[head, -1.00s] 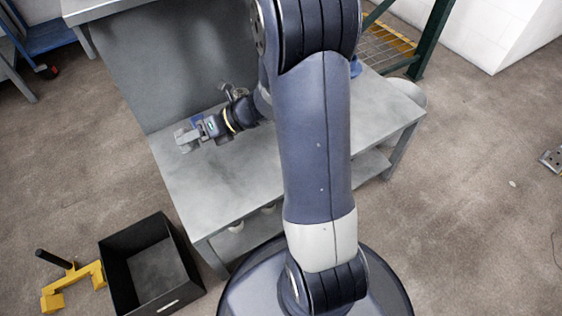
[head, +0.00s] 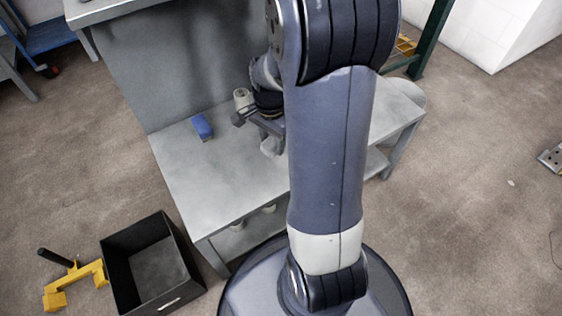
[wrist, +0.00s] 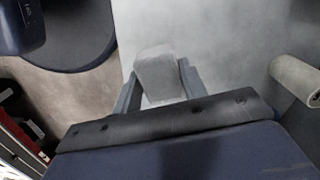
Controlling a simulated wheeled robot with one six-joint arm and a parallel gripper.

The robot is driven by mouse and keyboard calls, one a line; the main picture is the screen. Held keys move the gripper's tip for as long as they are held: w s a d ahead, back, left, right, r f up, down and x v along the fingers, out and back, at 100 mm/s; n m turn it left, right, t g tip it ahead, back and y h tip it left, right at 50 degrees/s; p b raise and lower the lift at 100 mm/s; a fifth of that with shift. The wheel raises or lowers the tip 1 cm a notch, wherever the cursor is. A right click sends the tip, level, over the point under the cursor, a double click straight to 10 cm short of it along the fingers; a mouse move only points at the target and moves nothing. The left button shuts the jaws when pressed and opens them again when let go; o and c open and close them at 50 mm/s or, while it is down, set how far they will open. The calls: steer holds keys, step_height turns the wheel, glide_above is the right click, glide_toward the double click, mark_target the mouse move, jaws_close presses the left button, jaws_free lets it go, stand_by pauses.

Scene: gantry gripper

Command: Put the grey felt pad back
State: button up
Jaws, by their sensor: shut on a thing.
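The grey felt pad (wrist: 157,74) shows in the wrist view as a pale grey block between my two fingers. My gripper (wrist: 160,82) is shut on it. In the head view my gripper (head: 268,136) is over the middle of the grey table (head: 200,185), and the pad (head: 270,147) shows below it, partly hidden by my arm. I cannot tell whether the pad touches the tabletop.
A blue block (head: 202,127) lies on the table's left part. A pale cylinder (head: 242,98) is near my gripper at the back; it appears on the right in the wrist view (wrist: 298,78). The table's front left is clear. An open black bin (head: 120,265) stands on the floor.

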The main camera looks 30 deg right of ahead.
mark_target(281, 164)
steer(key=shift+w+d+r+n+t, duration=0.1)
steer(key=shift+d+r+n+t, duration=0.1)
steer(key=shift+d, duration=0.4)
steer(key=shift+w+d+r+n+t, duration=0.1)
steer(key=shift+d+r+n, duration=0.1)
steer(key=shift+d, duration=0.35)
steer(key=shift+d+f, duration=0.2)
steer(key=shift+f, duration=0.15)
step_height(281, 164, down, 9)
steer(key=b, duration=0.4)
steer(key=shift+f+b, duration=0.15)
steer(key=shift+b, duration=0.25)
steer(key=o, duration=0.9)
step_height(281, 164, up, 12)
steer(key=p, duration=0.5)
